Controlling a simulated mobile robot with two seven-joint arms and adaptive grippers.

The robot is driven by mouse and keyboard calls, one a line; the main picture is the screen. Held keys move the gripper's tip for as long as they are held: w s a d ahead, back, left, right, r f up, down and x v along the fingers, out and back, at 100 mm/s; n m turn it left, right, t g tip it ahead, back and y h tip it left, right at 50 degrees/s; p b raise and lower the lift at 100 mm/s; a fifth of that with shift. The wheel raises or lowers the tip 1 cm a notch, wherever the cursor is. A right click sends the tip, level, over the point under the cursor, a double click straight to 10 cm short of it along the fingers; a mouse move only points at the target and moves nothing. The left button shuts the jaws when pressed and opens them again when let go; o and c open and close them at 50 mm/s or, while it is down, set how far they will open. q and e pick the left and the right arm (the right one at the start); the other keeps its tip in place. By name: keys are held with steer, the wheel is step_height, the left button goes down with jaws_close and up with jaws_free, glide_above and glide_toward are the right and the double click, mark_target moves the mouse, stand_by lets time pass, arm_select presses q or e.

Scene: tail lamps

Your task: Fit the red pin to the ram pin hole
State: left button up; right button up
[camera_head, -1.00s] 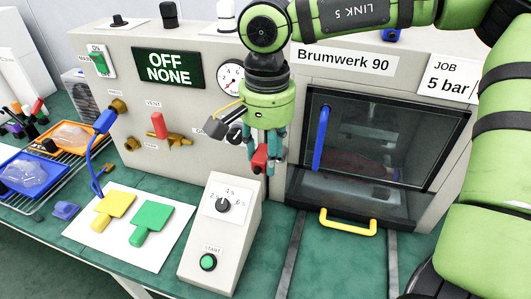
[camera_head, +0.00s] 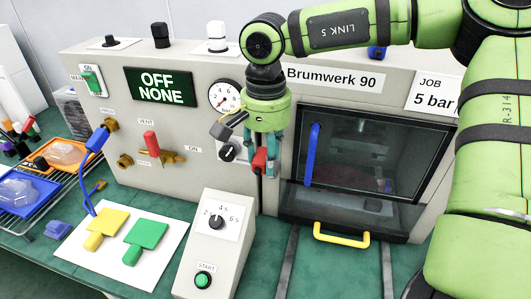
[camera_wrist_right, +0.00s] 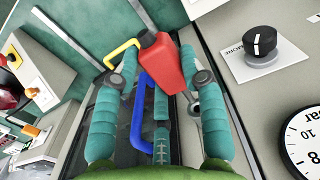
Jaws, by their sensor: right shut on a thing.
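The red pin (camera_head: 260,160) is in my right gripper (camera_head: 261,168), in front of the machine's grey face between the dial panel and the glass door. In the right wrist view the red pin (camera_wrist_right: 163,62) shows its broad red head between the two teal fingers of the gripper (camera_wrist_right: 160,82). Its lower end is not clear, and a small grey metal part (camera_wrist_right: 192,106) shows beside it. I cannot make out the ram pin hole for sure in either view. My left gripper is out of view.
The glass door (camera_head: 375,150) with a blue handle (camera_head: 313,155) is right of the gripper, with a yellow handle (camera_head: 341,236) below. A START box (camera_head: 213,255) stands in front. Left are a white sheet with yellow and green pieces, a blue cable, and trays.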

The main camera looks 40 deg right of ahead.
steer(key=shift+w+d, duration=0.1)
stand_by(0.7)
steer(key=shift+w+d, duration=0.85)
steer(key=shift+d, duration=0.2)
steer(key=shift+w+d, duration=0.15)
stand_by(0.9)
steer(key=shift+w+d+p, duration=0.35)
steer(key=shift+w+d, duration=0.15)
steer(key=shift+d, duration=0.1)
steer(key=o, duration=1.2)
steer(key=shift+o, duration=0.2)
